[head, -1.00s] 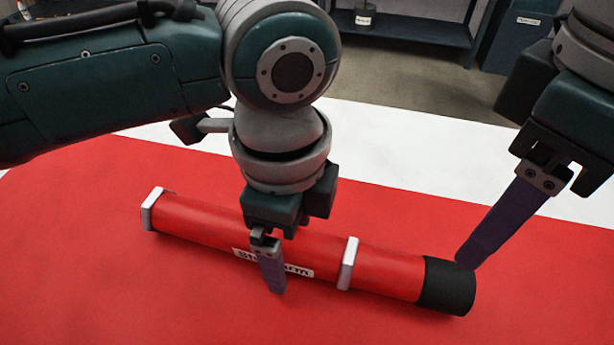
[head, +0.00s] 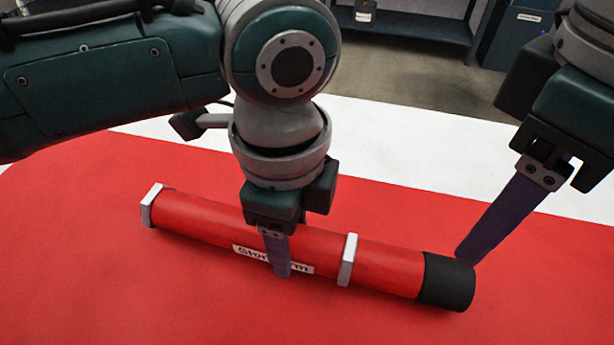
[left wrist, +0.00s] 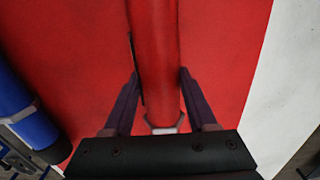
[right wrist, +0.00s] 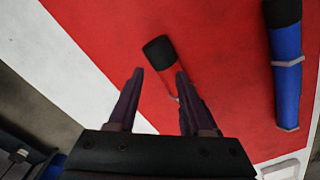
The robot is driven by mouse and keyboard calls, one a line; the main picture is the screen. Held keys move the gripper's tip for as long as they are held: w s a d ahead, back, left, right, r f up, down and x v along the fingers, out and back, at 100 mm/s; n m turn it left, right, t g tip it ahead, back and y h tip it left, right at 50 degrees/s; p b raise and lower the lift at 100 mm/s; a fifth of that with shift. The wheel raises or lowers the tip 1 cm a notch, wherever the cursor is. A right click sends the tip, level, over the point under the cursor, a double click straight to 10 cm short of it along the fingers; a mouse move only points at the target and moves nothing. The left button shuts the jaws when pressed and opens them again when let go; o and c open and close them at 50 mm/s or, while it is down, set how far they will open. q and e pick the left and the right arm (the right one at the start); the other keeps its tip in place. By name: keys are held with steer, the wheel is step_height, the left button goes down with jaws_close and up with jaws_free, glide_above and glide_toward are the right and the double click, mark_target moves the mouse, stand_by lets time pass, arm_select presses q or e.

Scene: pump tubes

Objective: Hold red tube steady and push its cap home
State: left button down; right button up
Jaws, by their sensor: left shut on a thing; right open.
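The red tube (head: 200,213) lies on its side on the red mat, with white collars and a partly covered white label. Its black cap (head: 448,282) is at the right end in the head view. How deep the cap sits I cannot tell. My left gripper (head: 276,268) is shut on the red tube near mid-length, its fingers on either side, as the left wrist view (left wrist: 159,78) shows. My right gripper (head: 468,260) is open beside the cap, and its far finger is hidden in the head view. In the right wrist view (right wrist: 160,74) the cap (right wrist: 158,52) appears beyond the fingertips.
The red mat (head: 80,270) is clear around the tube, with a white table strip (head: 400,140) behind it. A blue tube (right wrist: 287,80) with a black cap lies away from the red one. Shelving (head: 420,25) stands beyond the table.

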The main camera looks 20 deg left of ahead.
steer(key=shift+c, duration=0.3)
steer(key=c, duration=0.5)
steer(key=shift+c, duration=0.6)
steer(key=shift+s+a+f+y, duration=0.15)
steer(key=shift+s+f+y, duration=0.15)
steer(key=shift+y, duration=0.1)
jaws_close()
steer(key=s+d+m+t+y, duration=0.1)
steer(key=d+m+t+y, duration=0.1)
steer(key=d+m, duration=0.3)
steer(key=s+d+f+m+t+y, duration=0.1)
steer(key=d+m+t+y, duration=0.1)
steer(key=d, duration=0.7)
steer(key=m+y, duration=0.1)
steer(key=m, duration=0.1)
steer(key=shift+s+f+m+t, duration=0.15)
steer(key=shift+s+m+t, duration=0.15)
steer(key=shift+s+m, duration=0.1)
